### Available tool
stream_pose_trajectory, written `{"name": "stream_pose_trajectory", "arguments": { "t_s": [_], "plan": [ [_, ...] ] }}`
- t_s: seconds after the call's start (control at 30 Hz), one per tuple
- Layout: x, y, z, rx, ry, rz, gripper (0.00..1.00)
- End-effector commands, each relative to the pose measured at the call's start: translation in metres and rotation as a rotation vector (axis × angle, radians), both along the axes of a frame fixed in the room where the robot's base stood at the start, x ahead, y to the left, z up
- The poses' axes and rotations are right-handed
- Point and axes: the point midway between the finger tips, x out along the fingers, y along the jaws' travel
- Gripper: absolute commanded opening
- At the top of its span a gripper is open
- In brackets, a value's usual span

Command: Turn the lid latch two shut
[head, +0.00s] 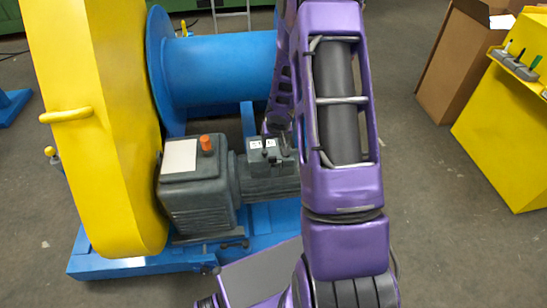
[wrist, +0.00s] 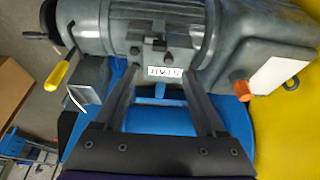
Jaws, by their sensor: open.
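The grey motor (wrist: 100,25) with its ribbed housing fills the top of the wrist view; in the head view (head: 200,205) it stands beside the yellow guard. A small dark box with white labels (head: 257,144) sits on it, and one label (wrist: 165,72) shows upside down in the wrist view. Small dark fittings (wrist: 180,54) stand by this label. I cannot tell which is lid latch two or how it is turned. My gripper (wrist: 158,69) is open, its fingertips on either side of the label. Contact is not clear. My arm hides part of the motor in the head view.
An orange knob (head: 206,145) stands on the motor's end box. The yellow guard (head: 95,120) and blue drum (head: 220,70) are close by. A yellow-gripped lever (wrist: 57,75) is left in the wrist view. A brown carton (head: 465,60) and yellow bench (head: 505,130) stand right, beyond open floor.

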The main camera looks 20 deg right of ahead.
Motion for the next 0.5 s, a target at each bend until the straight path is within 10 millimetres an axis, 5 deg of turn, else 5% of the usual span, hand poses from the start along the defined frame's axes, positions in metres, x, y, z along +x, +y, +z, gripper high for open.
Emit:
{"name": "stream_pose_trajectory", "arguments": {
  "t_s": [0.5],
  "plan": [
    [0.041,-0.012,-0.107,0.000,0.002,-0.001,0.72]
  ]
}}
